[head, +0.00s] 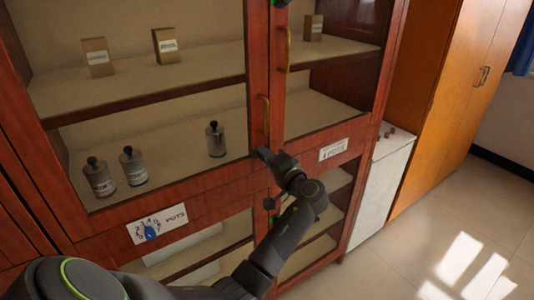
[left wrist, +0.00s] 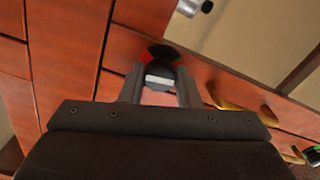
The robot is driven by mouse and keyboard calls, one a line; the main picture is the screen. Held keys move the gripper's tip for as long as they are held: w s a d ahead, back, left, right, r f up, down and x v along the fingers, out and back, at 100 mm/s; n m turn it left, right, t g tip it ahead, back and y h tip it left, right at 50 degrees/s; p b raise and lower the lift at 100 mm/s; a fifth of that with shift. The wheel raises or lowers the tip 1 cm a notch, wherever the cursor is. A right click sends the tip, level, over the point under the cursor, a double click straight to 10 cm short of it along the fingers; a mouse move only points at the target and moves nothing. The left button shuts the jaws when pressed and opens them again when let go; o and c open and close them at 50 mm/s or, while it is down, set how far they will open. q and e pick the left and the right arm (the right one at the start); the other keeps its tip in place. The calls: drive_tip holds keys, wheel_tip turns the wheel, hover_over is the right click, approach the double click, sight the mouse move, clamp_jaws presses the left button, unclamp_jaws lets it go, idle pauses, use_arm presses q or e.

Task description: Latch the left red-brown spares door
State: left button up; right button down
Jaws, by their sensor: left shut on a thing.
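The left red-brown spares door (head: 257,62) is a glazed wooden frame with a brass handle (head: 266,116); it looks flush or nearly flush with the right door (head: 278,90). My left gripper (head: 259,153) is at the door's lower right corner, just below that handle. In the left wrist view its fingers (left wrist: 160,82) are shut on a round black latch knob (left wrist: 158,74) with a pale bar and a red patch beside it. In the head view the gripper hides this knob. My right gripper is out of view.
Bottles (head: 216,140) and small boxes (head: 165,45) stand on shelves behind the glass. Another black knob with green (head: 283,3) is at the top. The right door has its own brass handle (head: 288,50). A white cabinet (head: 380,185) stands to the right, with open floor (head: 440,235) before it.

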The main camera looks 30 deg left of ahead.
use_arm(q)
drive_tip(key=shift+r+m+p, duration=0.1)
drive_tip(key=shift+m+p, duration=0.3)
drive_tip(key=shift+m, duration=0.4)
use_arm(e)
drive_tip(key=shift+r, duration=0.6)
use_arm(q)
drive_tip(key=o, duration=1)
drive_tip(key=shift+c, duration=0.2)
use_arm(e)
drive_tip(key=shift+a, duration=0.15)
use_arm(q)
drive_tip(key=shift+f, duration=0.2)
